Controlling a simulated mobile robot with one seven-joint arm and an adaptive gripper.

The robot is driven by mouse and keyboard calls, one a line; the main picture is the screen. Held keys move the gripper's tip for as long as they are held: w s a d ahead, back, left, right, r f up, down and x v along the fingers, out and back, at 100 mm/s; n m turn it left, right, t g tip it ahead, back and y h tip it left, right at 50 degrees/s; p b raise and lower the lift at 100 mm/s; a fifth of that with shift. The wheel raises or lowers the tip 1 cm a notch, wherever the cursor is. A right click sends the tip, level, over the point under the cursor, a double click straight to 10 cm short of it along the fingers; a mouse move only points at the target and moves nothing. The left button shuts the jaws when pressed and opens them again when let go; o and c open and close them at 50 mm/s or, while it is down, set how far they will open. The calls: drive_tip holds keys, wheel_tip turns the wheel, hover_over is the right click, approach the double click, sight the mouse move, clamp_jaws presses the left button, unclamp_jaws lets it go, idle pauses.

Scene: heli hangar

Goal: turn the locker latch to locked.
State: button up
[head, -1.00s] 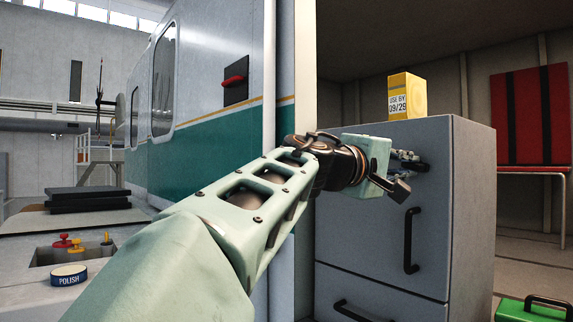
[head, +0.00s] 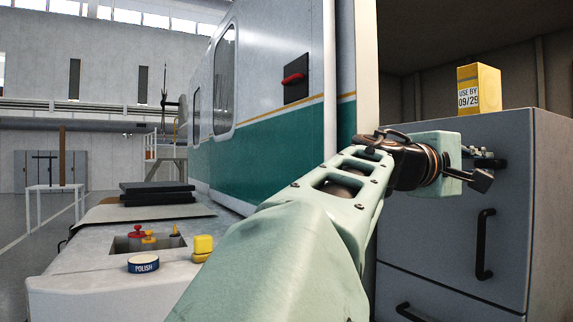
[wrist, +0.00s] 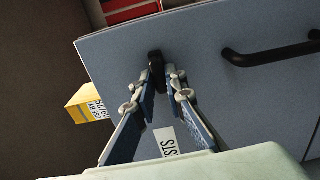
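The grey locker (head: 450,240) stands at the right in the head view, with a vertical black handle (head: 485,245) on its front. In the wrist view its front panel (wrist: 225,90) fills the middle. The small black latch (wrist: 156,68) sits on that panel, its long side roughly crosswise to the handle (wrist: 270,53). My gripper (wrist: 162,82) has a fingertip on each side of the latch, seemingly closed on it. In the head view my gripper (head: 486,160) is against the upper locker front, and the latch is hidden or too small to make out.
A yellow "USE BY 09/29" box (head: 479,86) stands on the locker. A second black handle (head: 412,312) is lower down. A post (head: 366,80) stands left of the locker.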

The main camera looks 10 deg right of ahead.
drive_tip(key=o, duration=0.4)
drive_tip(key=shift+c, duration=0.2)
